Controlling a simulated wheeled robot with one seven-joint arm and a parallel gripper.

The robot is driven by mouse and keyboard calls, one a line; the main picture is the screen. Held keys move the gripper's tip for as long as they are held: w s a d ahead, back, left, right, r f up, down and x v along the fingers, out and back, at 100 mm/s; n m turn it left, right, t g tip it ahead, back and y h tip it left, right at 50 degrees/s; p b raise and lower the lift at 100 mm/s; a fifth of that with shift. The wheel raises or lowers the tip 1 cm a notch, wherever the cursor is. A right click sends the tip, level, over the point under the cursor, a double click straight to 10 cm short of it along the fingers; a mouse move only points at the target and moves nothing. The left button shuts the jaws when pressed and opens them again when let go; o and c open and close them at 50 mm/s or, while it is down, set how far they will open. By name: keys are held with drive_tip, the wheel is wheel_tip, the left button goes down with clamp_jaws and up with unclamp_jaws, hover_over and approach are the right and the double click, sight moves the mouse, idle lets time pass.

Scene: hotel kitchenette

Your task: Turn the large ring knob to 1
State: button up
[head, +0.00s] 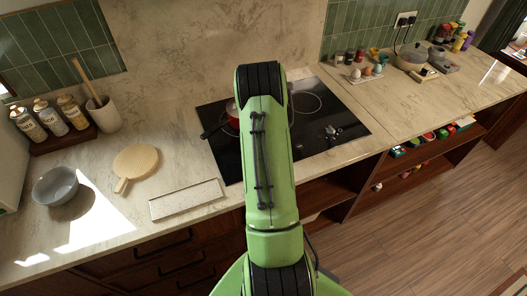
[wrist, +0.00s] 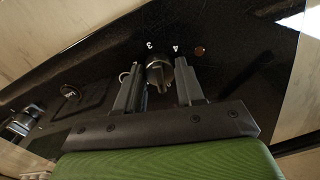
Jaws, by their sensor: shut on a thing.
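In the wrist view a dark round knob (wrist: 160,70) with a grey rim sits between the two fingers of my gripper (wrist: 158,76). My gripper is shut on this knob. The printed marks 3 and 4 show on the black panel just beyond it; no mark 1 can be made out. In the head view the black cooktop (head: 350,128) is partly hidden behind my green arm, and my gripper is hidden there too.
A red pan (head: 233,113) stands on the cooktop's left, partly behind my arm. An egg tray (head: 358,75) and jars stand behind to the right. A round board (head: 137,160) and a grey bowl (head: 56,185) lie left. The right counter's front is clear.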

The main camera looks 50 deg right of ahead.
drive_tip(key=m+b, duration=0.1)
drive_tip(key=m, duration=0.3)
drive_tip(key=shift+b, duration=0.35)
drive_tip(key=shift+m+b, duration=0.6)
drive_tip(key=shift+m, duration=1.9)
drive_tip(key=o, duration=1)
drive_tip(key=shift+o, duration=0.2)
wheel_tip(320, 180, up, 16)
drive_tip(key=p, duration=0.1)
drive_tip(key=shift+f, duration=0.15)
